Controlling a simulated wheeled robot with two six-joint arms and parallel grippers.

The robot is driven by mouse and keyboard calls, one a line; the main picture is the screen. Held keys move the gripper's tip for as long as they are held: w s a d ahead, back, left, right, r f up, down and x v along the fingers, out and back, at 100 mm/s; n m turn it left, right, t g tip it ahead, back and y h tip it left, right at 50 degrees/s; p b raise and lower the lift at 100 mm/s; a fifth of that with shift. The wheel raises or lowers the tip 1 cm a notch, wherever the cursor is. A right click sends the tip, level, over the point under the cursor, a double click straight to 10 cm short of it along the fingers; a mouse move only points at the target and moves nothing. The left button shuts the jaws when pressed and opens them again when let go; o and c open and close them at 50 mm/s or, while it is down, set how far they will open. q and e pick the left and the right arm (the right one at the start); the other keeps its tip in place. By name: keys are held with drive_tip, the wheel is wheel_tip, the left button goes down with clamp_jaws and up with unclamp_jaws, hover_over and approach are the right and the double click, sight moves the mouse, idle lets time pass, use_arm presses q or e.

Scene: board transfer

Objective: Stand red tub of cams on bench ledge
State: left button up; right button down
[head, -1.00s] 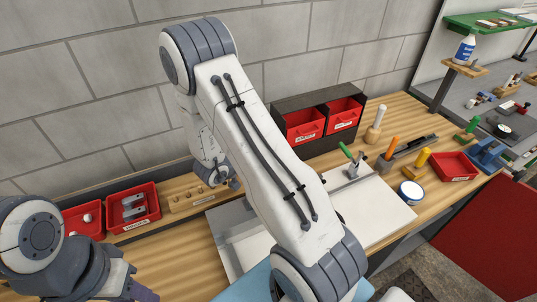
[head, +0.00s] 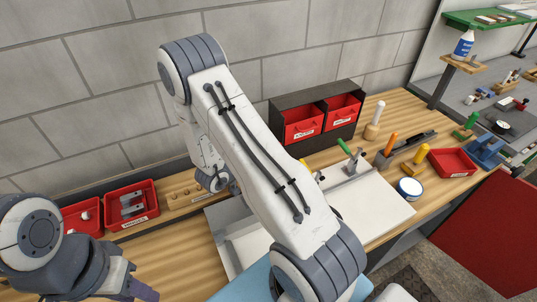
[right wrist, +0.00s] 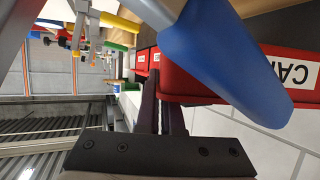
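In the right wrist view a red tub (right wrist: 290,72) shows a partly visible white label with the upside-down letters "CA". My right gripper (right wrist: 161,88) has two dark fingers close together, their tips at the red tub's left end. I cannot tell whether they grip it. A blue handle-like shape (right wrist: 225,65) crosses in front of the tub. In the head view my right arm hides its own gripper. My left gripper (head: 142,291) is at the lower left, partly cut off by the frame edge, its opening unclear.
Two labelled red tubs (head: 303,128) sit in a dark rack (head: 290,102). Two more red bins (head: 134,222) are at the left. A white board (head: 375,205), green-handled clamp (head: 345,147), tin (head: 410,189) and red tray (head: 455,163) occupy the wooden bench (head: 405,110).

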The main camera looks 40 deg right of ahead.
drive_tip(key=c, duration=1.1)
unclamp_jaws()
drive_tip(key=shift+r, duration=0.1)
drive_tip(key=shift+r+p, duration=0.35)
drive_tip(key=b+v, duration=0.2)
drive_tip(key=v, duration=1)
drive_tip(key=shift+r, duration=0.25)
drive_tip(key=shift+w, duration=0.1)
